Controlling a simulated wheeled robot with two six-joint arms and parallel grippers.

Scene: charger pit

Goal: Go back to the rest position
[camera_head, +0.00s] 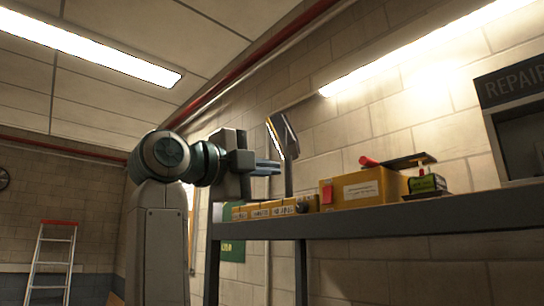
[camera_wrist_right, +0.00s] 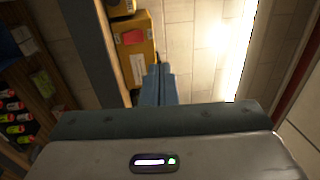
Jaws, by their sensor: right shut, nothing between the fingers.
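In the right wrist view the closed fingers (camera_wrist_right: 157,72) are at the middle, in front of a yellow box (camera_wrist_right: 136,42) and the pale wall. My left gripper is in neither view.
A dark shelf (camera_head: 400,216) runs along the right, carrying a large yellow box (camera_head: 365,188), smaller yellow boxes (camera_head: 262,210) and a lamp (camera_head: 284,135). A stepladder (camera_head: 54,262) stands far left. A repair sign (camera_head: 515,80) hangs at right. Space above the arm looks clear.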

